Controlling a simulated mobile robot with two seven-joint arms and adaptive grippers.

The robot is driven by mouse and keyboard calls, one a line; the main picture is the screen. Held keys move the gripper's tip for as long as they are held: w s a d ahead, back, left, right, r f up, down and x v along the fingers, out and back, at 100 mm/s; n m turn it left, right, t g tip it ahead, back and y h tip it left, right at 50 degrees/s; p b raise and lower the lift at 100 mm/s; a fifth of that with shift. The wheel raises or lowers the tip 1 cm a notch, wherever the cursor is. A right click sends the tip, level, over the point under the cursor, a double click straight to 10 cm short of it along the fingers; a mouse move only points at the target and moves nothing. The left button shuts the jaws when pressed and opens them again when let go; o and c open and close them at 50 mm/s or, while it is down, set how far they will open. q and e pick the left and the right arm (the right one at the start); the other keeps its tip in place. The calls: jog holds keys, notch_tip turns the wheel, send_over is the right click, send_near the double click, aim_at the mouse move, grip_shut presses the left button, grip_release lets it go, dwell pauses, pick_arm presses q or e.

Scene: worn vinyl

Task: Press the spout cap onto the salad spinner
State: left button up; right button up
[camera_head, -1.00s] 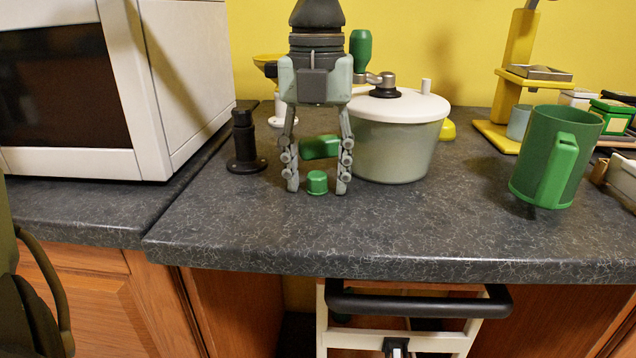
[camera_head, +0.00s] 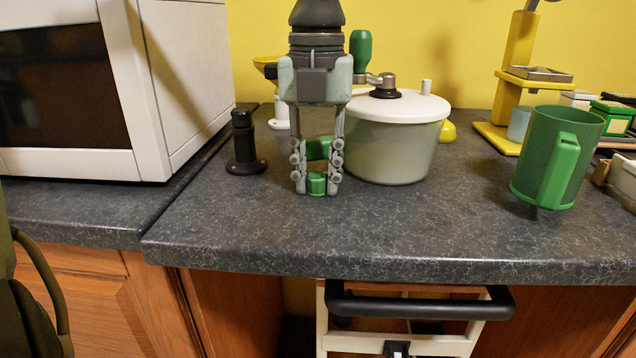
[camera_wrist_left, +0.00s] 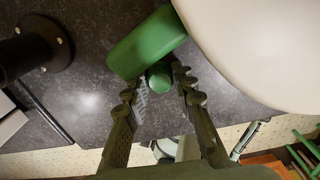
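The salad spinner (camera_head: 388,150) stands on the counter, a grey-green pot with a white lid and crank; its lid also shows in the left wrist view (camera_wrist_left: 265,45). A green block (camera_head: 318,149) is at its left side; I cannot tell whether it is joined to the pot. The small green spout cap (camera_head: 316,184) is on the counter in front of the block. My left gripper (camera_head: 316,182) points down with its fingertips closed around the cap, one on each side. In the left wrist view the cap (camera_wrist_left: 158,78) lies between the fingertips. My right gripper is out of view.
A black stand (camera_head: 244,145) and a white microwave (camera_head: 150,90) are to the left. A green mug (camera_head: 555,160) stands at the right, with a yellow stand (camera_head: 515,80) behind it. The counter (camera_head: 400,225) is clear in front.

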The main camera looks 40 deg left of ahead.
aim_at(317, 175)
pick_arm(q)
grip_shut()
jog(key=shift+r+p, duration=0.3)
jog(key=shift+r, duration=0.2)
dwell(0.4)
jog(key=shift+r+p, duration=0.9)
jog(key=shift+r, duration=0.7)
jog(key=shift+f+b, duration=1.15)
jog(key=shift+f, duration=0.8)
